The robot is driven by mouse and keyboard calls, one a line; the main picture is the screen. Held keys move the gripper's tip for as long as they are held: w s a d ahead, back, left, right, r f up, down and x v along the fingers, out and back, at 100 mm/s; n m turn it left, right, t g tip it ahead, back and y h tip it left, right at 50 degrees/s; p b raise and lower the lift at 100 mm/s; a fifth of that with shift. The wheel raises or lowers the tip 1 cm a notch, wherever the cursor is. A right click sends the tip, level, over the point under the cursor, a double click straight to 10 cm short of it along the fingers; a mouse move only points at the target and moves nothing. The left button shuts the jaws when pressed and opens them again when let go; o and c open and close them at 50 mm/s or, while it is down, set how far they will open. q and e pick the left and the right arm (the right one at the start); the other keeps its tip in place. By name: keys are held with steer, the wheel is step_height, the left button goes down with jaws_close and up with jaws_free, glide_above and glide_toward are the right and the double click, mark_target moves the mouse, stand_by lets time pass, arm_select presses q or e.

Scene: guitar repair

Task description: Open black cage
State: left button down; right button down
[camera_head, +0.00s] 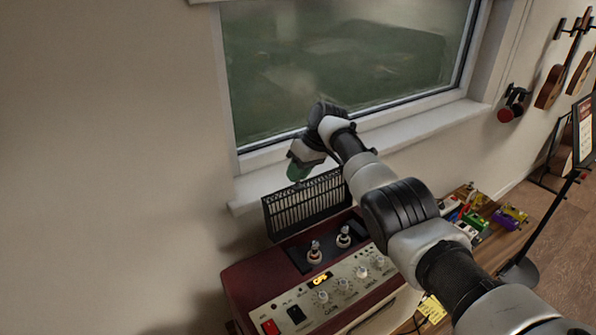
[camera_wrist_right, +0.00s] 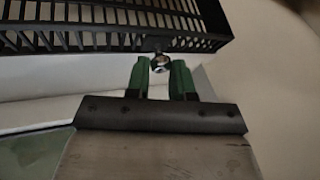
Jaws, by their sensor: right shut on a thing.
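The black cage (camera_head: 300,207) is a slatted guard that stands raised along the back edge of the red amplifier (camera_head: 236,282), below the window. Its bars also show across the top of the right wrist view (camera_wrist_right: 110,38). My right gripper (camera_head: 298,172) is at the cage's upper edge, and its fingers are green. In the right wrist view its two green fingertips (camera_wrist_right: 160,68) are shut on a small round metal knob (camera_wrist_right: 160,61) at the cage's edge. My left gripper is not in view.
Two tubes (camera_head: 315,252) stand uncovered on the amplifier's top, and its front panel has knobs and switches. The window sill (camera_head: 420,128) is close behind the cage. Colourful pedals (camera_head: 478,222) and a black stand (camera_head: 545,240) are at the right.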

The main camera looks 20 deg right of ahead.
steer(key=c, duration=1.4)
jaws_free()
steer(key=shift+o, duration=0.7)
steer(key=shift+w, duration=0.1)
steer(key=shift+w+f, duration=0.15)
steer(key=b+v, duration=0.3)
steer(key=v, duration=0.7)
steer(key=shift+r, duration=0.35)
